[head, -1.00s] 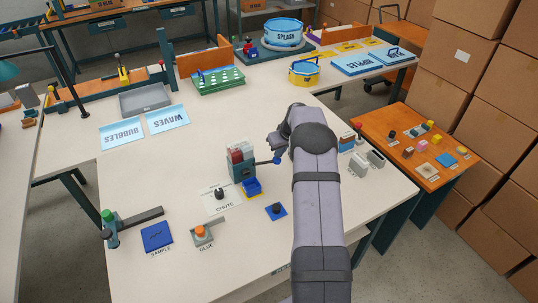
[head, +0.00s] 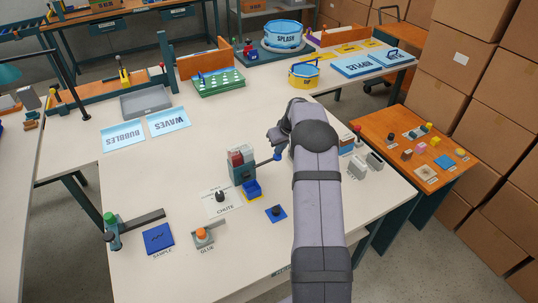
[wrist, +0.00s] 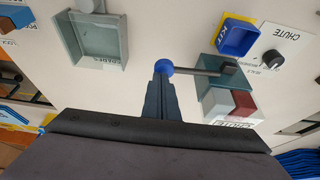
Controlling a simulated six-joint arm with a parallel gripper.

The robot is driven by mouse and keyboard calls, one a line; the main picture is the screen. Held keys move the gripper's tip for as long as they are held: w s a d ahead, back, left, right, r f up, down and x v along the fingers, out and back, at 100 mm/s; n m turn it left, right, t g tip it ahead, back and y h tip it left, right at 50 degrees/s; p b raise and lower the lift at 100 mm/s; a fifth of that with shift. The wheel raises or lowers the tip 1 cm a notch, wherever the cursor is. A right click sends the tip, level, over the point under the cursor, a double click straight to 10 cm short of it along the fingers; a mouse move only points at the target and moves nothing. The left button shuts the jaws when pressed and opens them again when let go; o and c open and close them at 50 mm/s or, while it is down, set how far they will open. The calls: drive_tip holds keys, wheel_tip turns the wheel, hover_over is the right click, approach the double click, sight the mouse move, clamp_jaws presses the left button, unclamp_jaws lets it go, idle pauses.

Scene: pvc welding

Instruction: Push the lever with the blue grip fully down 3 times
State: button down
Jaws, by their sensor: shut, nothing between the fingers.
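The lever with the blue grip (head: 278,155) sticks out to the right from the grey, red-topped chute box (head: 240,166) in the head view, tilted slightly up toward its grip. In the wrist view, the blue grip (wrist: 164,67) sits right at the fingertips, with the grey lever bar (wrist: 200,71) running right to the box. My gripper (head: 271,142) is shut and empty, just above the grip in the head view. My gripper's dark fingers show in the wrist view (wrist: 161,84). I cannot tell whether they touch the grip.
A blue-and-yellow kit bin (head: 252,190) stands in front of the box, beside the chute card with a black knob (head: 220,196). The table's middle behind the box is clear.

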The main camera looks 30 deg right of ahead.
drive_tip(key=shift+r+p, duration=1.15)
drive_tip(key=shift+r, duration=1.1)
wheel_tip(320, 180, up, 5)
drive_tip(key=p, duration=0.4)
drive_tip(key=shift+r+p, duration=0.2)
drive_tip(key=shift+p, duration=0.2)
drive_tip(key=shift+f, duration=0.15)
drive_tip(key=shift+f+b, duration=2.05)
drive_tip(key=shift+f, duration=1.1)
drive_tip(key=shift+f, duration=0.25)
